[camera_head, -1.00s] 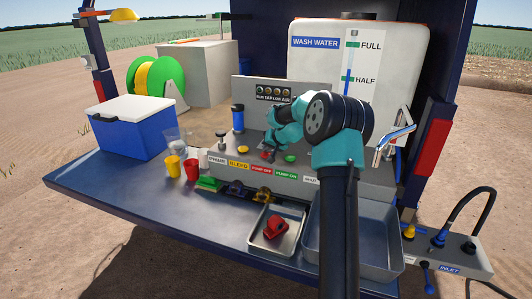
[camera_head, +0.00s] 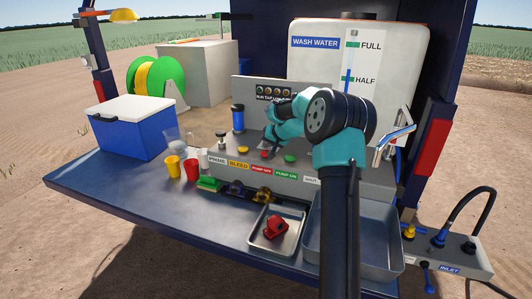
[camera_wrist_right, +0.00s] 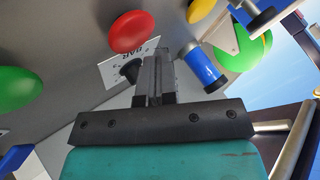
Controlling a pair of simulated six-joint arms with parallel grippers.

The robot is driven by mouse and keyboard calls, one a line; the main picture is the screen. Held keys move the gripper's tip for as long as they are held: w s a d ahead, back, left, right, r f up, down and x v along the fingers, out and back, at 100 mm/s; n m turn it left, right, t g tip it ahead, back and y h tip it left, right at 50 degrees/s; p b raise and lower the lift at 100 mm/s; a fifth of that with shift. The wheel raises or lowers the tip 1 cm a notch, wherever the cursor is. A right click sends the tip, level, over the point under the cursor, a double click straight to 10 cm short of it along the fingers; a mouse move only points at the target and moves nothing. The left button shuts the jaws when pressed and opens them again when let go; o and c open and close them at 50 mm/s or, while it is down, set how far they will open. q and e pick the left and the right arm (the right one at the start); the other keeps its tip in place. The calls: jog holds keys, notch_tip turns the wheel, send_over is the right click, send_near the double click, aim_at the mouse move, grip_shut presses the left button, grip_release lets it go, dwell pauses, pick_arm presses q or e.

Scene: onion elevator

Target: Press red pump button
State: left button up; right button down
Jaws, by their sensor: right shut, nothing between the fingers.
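The red pump button (camera_head: 264,154) sits on the grey panel above the PUMP OFF label (camera_head: 261,171). It shows as a round red cap in the right wrist view (camera_wrist_right: 131,31). My right gripper (camera_head: 268,137) is shut and empty. It hovers just above and behind the red button, apart from it in the head view. In the right wrist view the closed fingers (camera_wrist_right: 156,70) point toward the panel, beside the red cap. My left gripper is not in view.
A green button (camera_head: 290,158) and a yellow button (camera_head: 241,149) flank the red one. A blue cylinder (camera_head: 238,118) stands behind. The wash water tank (camera_head: 315,65) rises behind my arm. A tray (camera_head: 256,243) holds a red part (camera_head: 275,229).

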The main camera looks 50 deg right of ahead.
aim_at(267, 151)
jog(key=shift+r, duration=2.55)
